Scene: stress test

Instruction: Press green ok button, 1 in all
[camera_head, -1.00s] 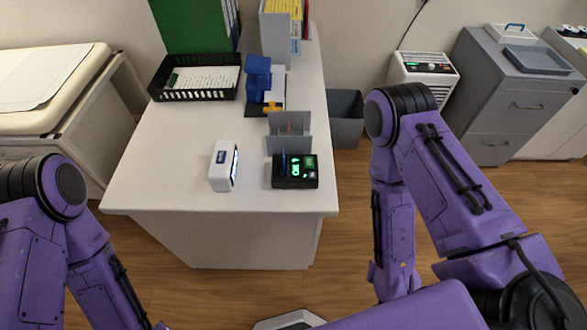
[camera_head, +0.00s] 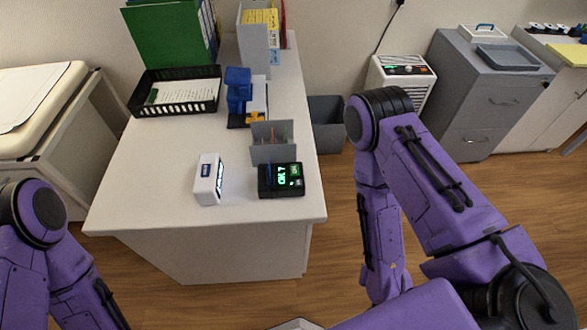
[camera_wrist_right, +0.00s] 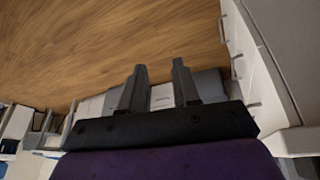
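A black device (camera_head: 281,180) with a lit green display and a small green patch at its right side sits near the front right of the white desk (camera_head: 140,205). The lettering is too small to read surely, but seems to say OK. A white box-shaped device (camera_head: 208,179) with a lit side face stands to its left. My right gripper (camera_wrist_right: 157,70) shows in the right wrist view with its two fingers apart and nothing between them, above wooden floor. In the head view both arms are bent beside the desk, away from the black device; my left gripper is out of view.
Behind the black device stand a grey holder (camera_head: 272,143), a blue-and-black item (camera_head: 240,88) and a black tray of papers (camera_head: 133,103). A grey bin (camera_head: 326,120) stands right of the desk. A white heater-like unit (camera_head: 402,75) and grey cabinet (camera_head: 470,95) are farther right.

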